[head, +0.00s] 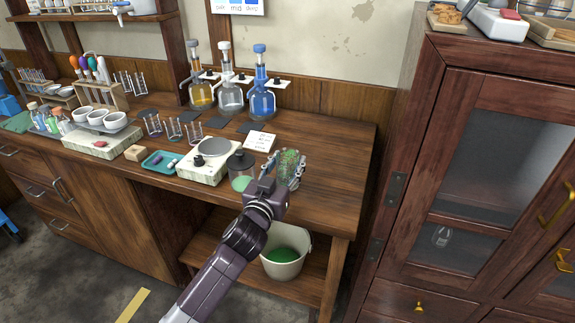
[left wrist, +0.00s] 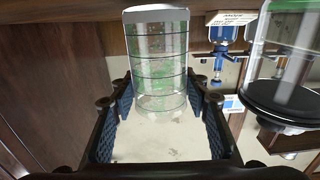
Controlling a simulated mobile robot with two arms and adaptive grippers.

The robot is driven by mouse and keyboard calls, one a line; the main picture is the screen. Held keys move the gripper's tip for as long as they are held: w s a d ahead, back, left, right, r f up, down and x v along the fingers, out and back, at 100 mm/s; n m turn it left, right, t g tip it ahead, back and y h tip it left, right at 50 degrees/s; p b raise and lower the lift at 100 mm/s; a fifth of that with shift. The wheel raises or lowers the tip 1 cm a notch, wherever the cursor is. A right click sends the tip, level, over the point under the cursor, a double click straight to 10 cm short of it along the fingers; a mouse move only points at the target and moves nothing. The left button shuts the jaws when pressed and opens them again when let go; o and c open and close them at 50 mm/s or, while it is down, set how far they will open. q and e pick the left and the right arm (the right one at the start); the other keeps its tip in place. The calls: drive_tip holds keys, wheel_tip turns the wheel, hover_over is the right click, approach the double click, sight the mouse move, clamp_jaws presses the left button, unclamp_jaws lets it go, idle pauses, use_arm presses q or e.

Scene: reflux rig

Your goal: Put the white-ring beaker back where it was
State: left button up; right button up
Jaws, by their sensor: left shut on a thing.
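My left gripper (head: 281,177) is shut around a clear glass beaker (head: 291,165) near the front right of the wooden bench. In the left wrist view the beaker (left wrist: 158,60) stands between the two blue-padded fingers (left wrist: 160,105). It has thin dark lines around it and a pale band at the picture's top end, which fits the white ring. Green shows through its glass. I cannot tell whether its base touches the bench. A second glass vessel (head: 241,160) with a dark band and green at its bottom stands just left of my gripper. My right gripper is not in view.
A hotplate with a round top (head: 212,149) stands left of the dark-banded vessel. A white card (head: 260,141) lies behind. Three flasks (head: 230,92) stand at the wall. The bench's right end (head: 340,150) is clear. A bucket (head: 285,262) sits on the lower shelf.

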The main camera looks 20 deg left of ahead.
use_arm(q)
drive_tip(key=shift+f, duration=0.2)
drive_tip(key=shift+f, duration=0.15)
drive_tip(key=o, duration=1.3)
drive_tip(key=shift+r, duration=0.25)
drive_tip(key=s+p, duration=0.2)
drive_tip(key=s, duration=1)
drive_tip(key=shift+a, duration=0.2)
